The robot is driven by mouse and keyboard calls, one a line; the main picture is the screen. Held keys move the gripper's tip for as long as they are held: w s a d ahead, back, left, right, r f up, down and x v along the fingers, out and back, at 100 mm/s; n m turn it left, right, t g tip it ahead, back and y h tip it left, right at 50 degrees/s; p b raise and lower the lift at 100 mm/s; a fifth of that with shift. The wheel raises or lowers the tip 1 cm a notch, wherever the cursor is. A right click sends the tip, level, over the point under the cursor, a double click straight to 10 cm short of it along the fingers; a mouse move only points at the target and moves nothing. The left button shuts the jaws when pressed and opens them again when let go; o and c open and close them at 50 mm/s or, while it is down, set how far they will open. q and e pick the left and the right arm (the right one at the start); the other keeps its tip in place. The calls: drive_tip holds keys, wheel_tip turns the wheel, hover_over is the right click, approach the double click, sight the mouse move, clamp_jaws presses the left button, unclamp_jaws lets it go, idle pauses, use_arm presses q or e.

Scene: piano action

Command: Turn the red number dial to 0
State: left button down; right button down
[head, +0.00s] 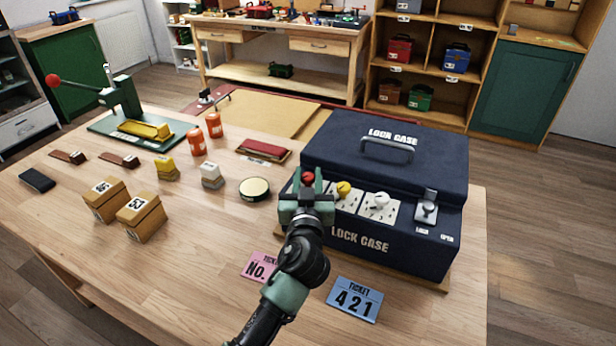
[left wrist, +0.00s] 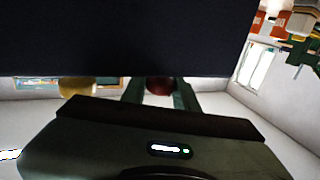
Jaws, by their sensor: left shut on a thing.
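The dark blue lock case (head: 400,160) stands on the right part of the table with its lid shut. The red number dial (head: 308,178) is at the left of a row of dials on its front. My left gripper (head: 307,186) is shut on the red dial and hides its number plate. In the left wrist view the red dial (left wrist: 159,86) sits between the fingers, in shadow. The yellow dial (head: 343,188) and white dial (head: 380,200) stand to its right, with a metal latch (head: 427,208) beyond. My right gripper is not in view.
A blue ticket reading 421 (head: 355,299) and a pink ticket (head: 260,266) lie in front of the case. A round tin (head: 254,188) and wooden blocks (head: 141,216) stand to the left. A green press (head: 130,105) is farther back.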

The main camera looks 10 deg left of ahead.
use_arm(q)
drive_tip(key=shift+a+r+m+h+p, duration=0.1)
drive_tip(key=shift+r+m+h+p, duration=0.05)
drive_tip(key=shift+m+h+p, duration=0.8)
drive_tip(key=m+h+p, duration=0.2)
drive_tip(key=h, duration=0.1)
drive_tip(key=m+h+p, duration=0.2)
drive_tip(key=h+p, duration=0.1)
drive_tip(key=h, duration=0.1)
drive_tip(key=shift+a+r, duration=0.1)
drive_tip(key=shift+r, duration=0.05)
drive_tip(key=m+g+h+p, duration=0.1)
drive_tip(key=m+h, duration=0.1)
drive_tip(key=shift+g+h, duration=0.3)
drive_tip(key=shift+h, duration=0.05)
drive_tip(key=shift+w+m+g+h, duration=0.1)
drive_tip(key=shift+m+g+h, duration=0.3)
drive_tip(key=shift+h, duration=0.3)
drive_tip(key=m+g+h, duration=0.2)
drive_tip(key=h, duration=0.1)
drive_tip(key=shift+f, duration=0.3)
drive_tip(key=shift+m+g+h+b, duration=0.9)
drive_tip(key=shift+m+g+h, duration=0.2)
drive_tip(key=shift+m+g, duration=0.25)
drive_tip(key=shift+g, duration=0.35)
